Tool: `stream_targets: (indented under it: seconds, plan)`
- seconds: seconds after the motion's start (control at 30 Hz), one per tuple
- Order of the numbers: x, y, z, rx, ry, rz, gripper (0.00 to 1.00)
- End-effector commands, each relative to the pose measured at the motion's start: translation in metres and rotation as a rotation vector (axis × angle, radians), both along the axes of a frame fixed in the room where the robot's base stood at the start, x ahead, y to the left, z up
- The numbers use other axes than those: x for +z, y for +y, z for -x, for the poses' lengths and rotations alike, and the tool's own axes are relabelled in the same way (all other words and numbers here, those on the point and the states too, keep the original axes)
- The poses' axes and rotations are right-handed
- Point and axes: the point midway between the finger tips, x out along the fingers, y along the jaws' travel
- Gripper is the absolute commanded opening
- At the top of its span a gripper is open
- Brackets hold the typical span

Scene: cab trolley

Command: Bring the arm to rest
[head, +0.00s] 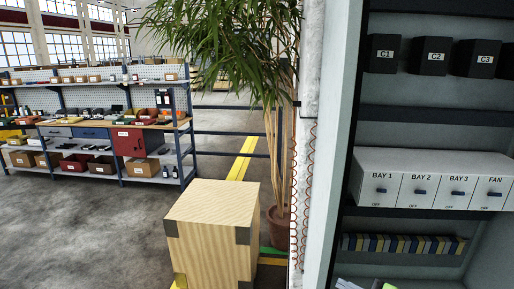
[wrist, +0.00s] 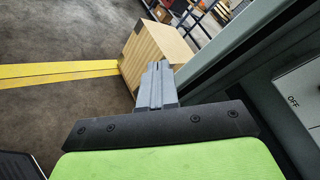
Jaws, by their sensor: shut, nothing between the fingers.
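My gripper (wrist: 158,68) shows in the wrist view, its two grey fingers together with nothing between them. Behind them are a dark plate and a bright green body, both mine. The fingers point toward the floor side, with a light wooden crate (wrist: 158,54) beyond them. They look apart from everything. In the head view only a small white and green bit shows at the bottom edge, likely my arm; the fingers are hidden there.
An open cabinet (head: 340,150) stands at the right, with a white switch panel (head: 430,181) and black boxes (head: 431,56). The crate (head: 212,232) and a potted plant (head: 277,225) stand left of it. A shelf rack (head: 95,125) is farther left. Grey floor is clear at front left.

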Motion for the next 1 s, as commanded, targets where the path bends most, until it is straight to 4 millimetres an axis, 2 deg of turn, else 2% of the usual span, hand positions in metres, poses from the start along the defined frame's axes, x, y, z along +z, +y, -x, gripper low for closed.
stream_targets:
  seconds: [0.03,0.1,0.2,0.27,0.37,0.5,0.6,0.7,0.83,1.0]
  plan:
    - [-0.012,0.032,0.005,0.119,0.04,0.164,0.0]
    - [-0.029,0.065,0.021,0.29,0.087,0.408,0.0]
    - [-0.041,0.092,0.049,0.51,0.122,0.739,0.0]
    - [-0.039,0.101,0.067,0.625,0.126,0.925,0.0]
    - [-0.025,0.107,0.097,0.779,0.11,1.211,0.0]
    - [0.012,0.109,0.142,0.913,0.039,1.545,0.0]
    - [0.037,0.107,0.177,0.959,-0.039,1.71,0.0]
    - [0.051,0.103,0.206,0.981,-0.114,1.798,0.0]
    - [0.057,0.098,0.225,0.994,-0.168,1.834,0.0]
    - [0.058,0.097,0.227,0.998,-0.172,1.838,0.0]
